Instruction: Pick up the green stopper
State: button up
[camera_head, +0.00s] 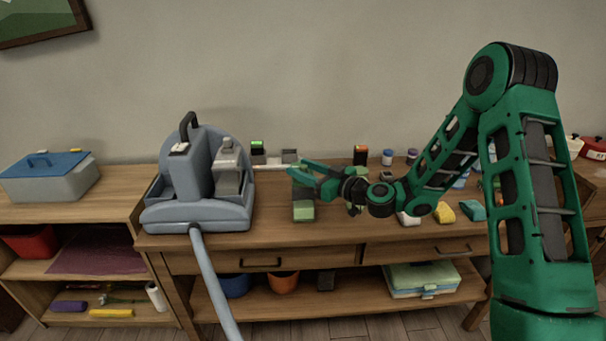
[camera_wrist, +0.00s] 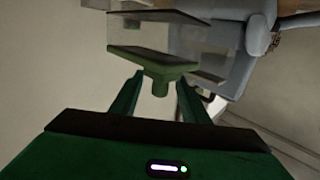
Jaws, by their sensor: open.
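A green piece that looks like the green stopper (camera_wrist: 150,62) shows in the wrist view, with a wide flat part and a short stem. My gripper (camera_wrist: 160,82) is open. The stem appears between or just beyond its two fingertips, with a gap on each side; I cannot tell the exact depth. In the head view my gripper (camera_head: 302,175) reaches left over the table, above a green block-like thing (camera_head: 303,211). I cannot tell for sure that this is the same piece, as the fingers cover part of it.
A blue-grey machine (camera_head: 200,215) with a hose stands on the wooden table (camera_head: 275,237), left of my gripper. Small dark and grey boxes (camera_head: 290,156) stand behind. Sponge-like pieces (camera_head: 444,213) and small jars (camera_head: 388,157) lie to the right. The table front near the machine is clear.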

jog(key=shift+c, duration=0.7)
grip_shut()
